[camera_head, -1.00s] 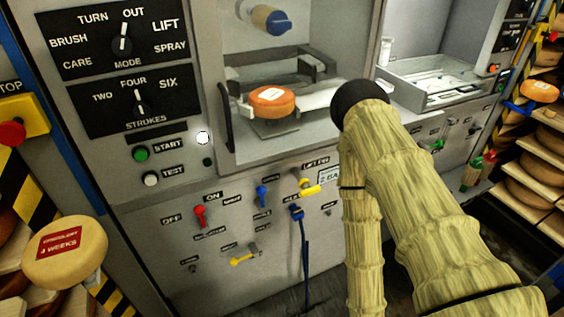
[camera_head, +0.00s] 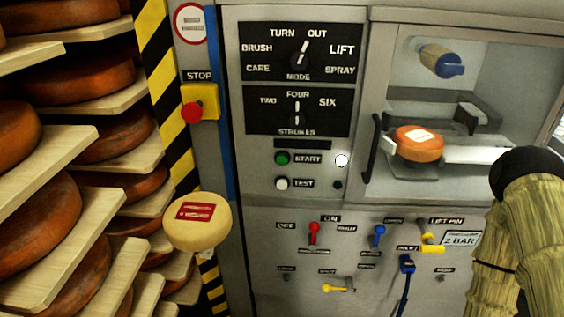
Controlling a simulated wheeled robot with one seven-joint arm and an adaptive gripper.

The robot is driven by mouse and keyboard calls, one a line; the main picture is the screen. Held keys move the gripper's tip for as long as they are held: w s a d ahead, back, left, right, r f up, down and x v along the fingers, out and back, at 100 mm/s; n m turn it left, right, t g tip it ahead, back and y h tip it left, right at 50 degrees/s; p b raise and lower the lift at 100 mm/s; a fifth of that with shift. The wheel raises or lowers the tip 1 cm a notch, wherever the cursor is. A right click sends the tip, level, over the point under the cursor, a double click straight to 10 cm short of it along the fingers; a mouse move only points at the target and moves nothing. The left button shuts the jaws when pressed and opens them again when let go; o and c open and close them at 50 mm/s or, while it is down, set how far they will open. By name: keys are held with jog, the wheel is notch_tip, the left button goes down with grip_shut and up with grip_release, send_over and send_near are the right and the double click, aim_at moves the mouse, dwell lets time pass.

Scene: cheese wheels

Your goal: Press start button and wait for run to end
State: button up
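The green start button (camera_head: 282,158) sits on the grey machine panel, left of its START label. The white test button (camera_head: 282,183) is just below it. A round white lamp (camera_head: 341,160) is lit to the right of the START label. An orange cheese wheel (camera_head: 419,143) with a white label lies in the machine's open bay. My arm, in a tan sleeve with a dark round end, shows at the right edge, well right of the start button. My gripper's fingers do not show.
A red stop button (camera_head: 191,112) on a yellow box is left of the panel. A pale cheese wheel (camera_head: 198,222) with a red label is in front of the striped post. Shelves of orange wheels (camera_head: 102,77) fill the left. Coloured valve levers (camera_head: 378,235) line the lower panel.

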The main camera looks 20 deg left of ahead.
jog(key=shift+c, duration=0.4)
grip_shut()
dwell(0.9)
